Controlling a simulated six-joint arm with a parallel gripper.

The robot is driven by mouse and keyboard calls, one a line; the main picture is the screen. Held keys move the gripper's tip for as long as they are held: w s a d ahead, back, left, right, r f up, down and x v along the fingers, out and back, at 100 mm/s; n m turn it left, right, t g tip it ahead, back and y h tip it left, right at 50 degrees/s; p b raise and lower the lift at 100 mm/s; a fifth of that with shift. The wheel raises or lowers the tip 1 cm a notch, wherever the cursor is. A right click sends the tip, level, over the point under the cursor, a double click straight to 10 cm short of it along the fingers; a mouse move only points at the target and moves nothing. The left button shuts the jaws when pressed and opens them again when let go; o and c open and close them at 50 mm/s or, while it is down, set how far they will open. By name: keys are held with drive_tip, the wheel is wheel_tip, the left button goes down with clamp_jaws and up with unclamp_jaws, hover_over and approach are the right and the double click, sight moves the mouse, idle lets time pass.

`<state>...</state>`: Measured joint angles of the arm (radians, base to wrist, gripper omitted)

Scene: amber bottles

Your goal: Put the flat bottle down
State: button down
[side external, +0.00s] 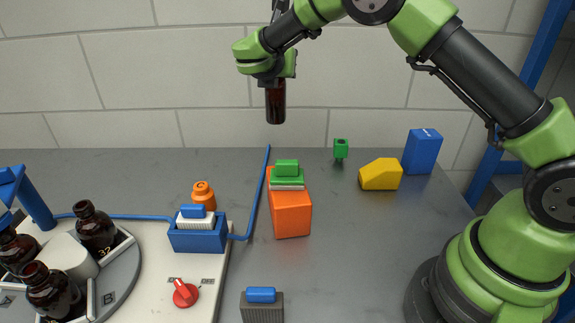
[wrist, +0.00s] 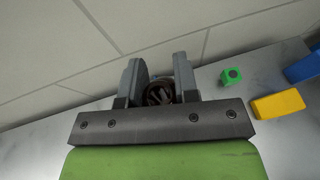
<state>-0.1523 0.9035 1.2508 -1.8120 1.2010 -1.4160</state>
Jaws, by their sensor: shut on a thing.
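My gripper (side external: 274,80) is shut on a dark amber bottle (side external: 275,103) and holds it upright, high above the grey table, in front of the tiled wall. In the wrist view the bottle's round top (wrist: 160,91) shows between the two fingers of my gripper (wrist: 160,80). The upper part of the bottle is hidden by the fingers in the side view. Whether its body is flat cannot be told. Other amber bottles (side external: 95,228) stand at the lower left in a round holder (side external: 125,275).
An orange block (side external: 291,215) with a green-topped piece, a blue box (side external: 198,238) and an orange bottle-like thing (side external: 203,194) stand mid-table. A yellow block (side external: 380,174), a blue block (side external: 422,151) and a small green thing (side external: 340,149) are at the back right.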

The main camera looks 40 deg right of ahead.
drive_tip(key=d, duration=0.5)
wheel_tip(320, 180, down, 15)
drive_tip(key=shift+w+a, duration=0.35)
drive_tip(key=shift+w, duration=0.05)
drive_tip(key=c, duration=0.9)
unclamp_jaws()
drive_tip(key=shift+f, duration=0.1)
drive_tip(key=shift+o, duration=0.2)
